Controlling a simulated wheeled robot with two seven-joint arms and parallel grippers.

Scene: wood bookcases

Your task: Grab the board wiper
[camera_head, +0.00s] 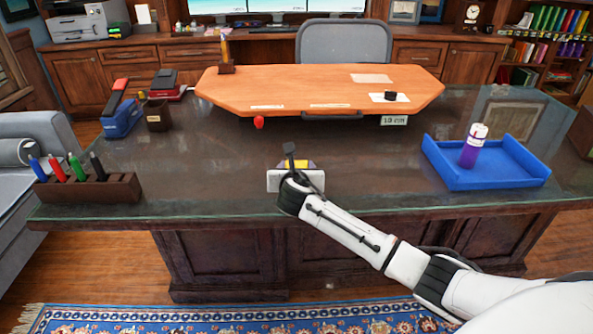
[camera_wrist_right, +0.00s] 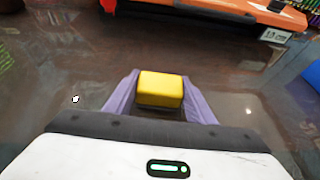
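The board wiper, a small yellow block (camera_wrist_right: 160,89) with a dark underside, lies between the two purple fingers of my right gripper (camera_wrist_right: 160,82) in the right wrist view. The fingers stand along its left and right sides. I cannot tell whether they press on it or leave a thin gap. In the head view a strip of the yellow wiper (camera_head: 298,164) shows just beyond my right gripper's white body, over the front part of the dark desk; the fingers are hidden there. My left gripper is out of view.
The dark glossy desk (camera_head: 380,160) carries a pen holder (camera_head: 95,191) with several markers at left, a blue tray (camera_head: 487,178) with a purple-and-white bottle at right, and a raised orange board (camera_head: 300,85) behind. The desk around the wiper is clear.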

